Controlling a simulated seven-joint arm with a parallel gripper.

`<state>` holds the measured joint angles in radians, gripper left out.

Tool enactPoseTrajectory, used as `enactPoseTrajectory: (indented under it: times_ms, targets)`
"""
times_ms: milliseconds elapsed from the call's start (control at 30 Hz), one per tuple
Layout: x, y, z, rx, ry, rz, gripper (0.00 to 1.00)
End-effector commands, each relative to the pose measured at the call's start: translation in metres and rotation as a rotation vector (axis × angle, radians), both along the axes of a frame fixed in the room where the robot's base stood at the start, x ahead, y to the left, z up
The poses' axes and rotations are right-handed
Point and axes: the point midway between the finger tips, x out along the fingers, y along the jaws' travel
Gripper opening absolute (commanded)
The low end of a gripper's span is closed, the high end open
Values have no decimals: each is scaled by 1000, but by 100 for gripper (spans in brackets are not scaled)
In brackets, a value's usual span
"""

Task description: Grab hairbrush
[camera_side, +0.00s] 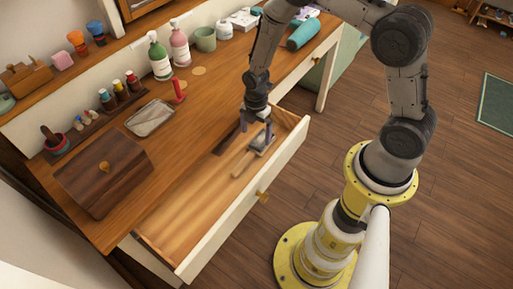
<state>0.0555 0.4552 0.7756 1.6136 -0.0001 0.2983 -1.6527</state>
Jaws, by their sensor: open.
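A hairbrush (243,162) with a pale wooden handle lies in the open drawer (178,218), towards its right end. Its head is partly hidden by my gripper (257,142). My gripper points down over the right part of the drawer, its fingers apart around or just above the head end of the brush. I cannot tell whether the fingers touch it.
The drawer's white front (245,203) and knob (263,196) stand out from the dresser. On the dresser top are a dark wooden box (104,172), a metal tray (150,118), a red item (178,92) and several bottles. The drawer's left part is bare.

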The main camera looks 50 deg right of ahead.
Motion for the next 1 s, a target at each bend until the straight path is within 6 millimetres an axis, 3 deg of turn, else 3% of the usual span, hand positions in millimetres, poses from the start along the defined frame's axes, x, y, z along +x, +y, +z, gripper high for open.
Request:
enactPoseTrajectory:
  times_ms: [167, 433, 767, 1000]
  targets:
    - [-1, 0, -12, 0, 1, 0, 100]
    - [-2, -1, -49, 0, 1, 0, 100]
    - [-1, -1, -55, 0, -1, 0, 100]
    - [-1, -1, -55, 0, -1, 0, 59]
